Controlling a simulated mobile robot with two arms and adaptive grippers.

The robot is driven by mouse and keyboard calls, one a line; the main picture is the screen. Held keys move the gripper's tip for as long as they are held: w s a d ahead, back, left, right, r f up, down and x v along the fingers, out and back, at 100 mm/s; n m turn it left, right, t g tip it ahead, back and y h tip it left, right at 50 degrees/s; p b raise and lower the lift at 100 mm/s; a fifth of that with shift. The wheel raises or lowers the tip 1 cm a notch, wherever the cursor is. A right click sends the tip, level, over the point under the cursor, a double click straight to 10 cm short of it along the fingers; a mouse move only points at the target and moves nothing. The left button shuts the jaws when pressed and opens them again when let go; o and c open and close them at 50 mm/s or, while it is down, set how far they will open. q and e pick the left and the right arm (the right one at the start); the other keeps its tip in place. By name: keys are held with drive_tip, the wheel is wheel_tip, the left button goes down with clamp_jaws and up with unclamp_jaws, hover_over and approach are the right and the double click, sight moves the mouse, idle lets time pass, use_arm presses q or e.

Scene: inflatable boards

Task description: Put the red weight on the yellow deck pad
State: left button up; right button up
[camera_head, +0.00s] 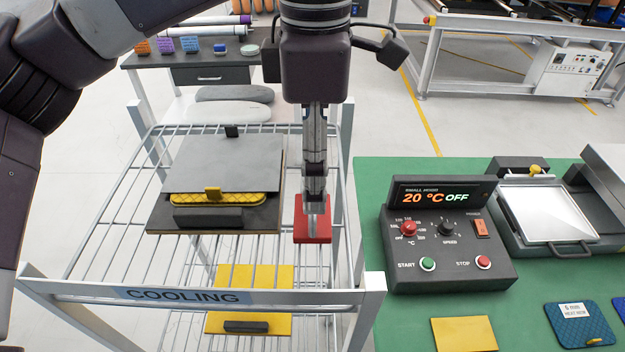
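The red weight (301,228) is a small red block at the right side of the cooling rack, beside the grey and yellow stack. My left gripper (316,222) points straight down, its fingertips over the red weight and hiding its middle. The fingers line up in this view, so I cannot tell whether they are closed on it. A plain yellow pad (465,334) lies on the green table at the front right. Another yellow sheet (276,283) lies below the rack's top shelf, with a black bar on it. Which one is the deck pad is unclear. My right gripper is out of view.
The wire rack (205,291) has a raised front rail and corner posts. A grey plate (226,160) sits on its stack, with a yellow ribbed piece (250,199). A control box (450,245), a press (545,215) and a blue pad (583,325) occupy the green table.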

use_arm(q)
drive_tip(key=shift+s+f+p, duration=0.2)
drive_tip(key=shift+f+p, duration=0.05)
drive_tip(key=shift+f, duration=0.35)
drive_tip(key=shift+s+f+p, duration=0.15)
drive_tip(key=shift+f+p, duration=0.1)
drive_tip(key=shift+f, duration=0.3)
drive_tip(key=shift+s+f+p, duration=0.1)
drive_tip(key=shift+f+p, duration=0.25)
wheel_tip(320, 180, down, 4)
drive_tip(key=shift+a+r+p, duration=0.15)
drive_tip(key=shift+r+p, duration=0.1)
drive_tip(key=shift+p, duration=0.7)
drive_tip(key=shift+f, duration=0.5)
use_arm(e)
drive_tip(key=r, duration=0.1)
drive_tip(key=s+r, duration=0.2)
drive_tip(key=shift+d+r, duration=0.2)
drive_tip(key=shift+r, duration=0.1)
use_arm(q)
drive_tip(key=c, duration=1.8)
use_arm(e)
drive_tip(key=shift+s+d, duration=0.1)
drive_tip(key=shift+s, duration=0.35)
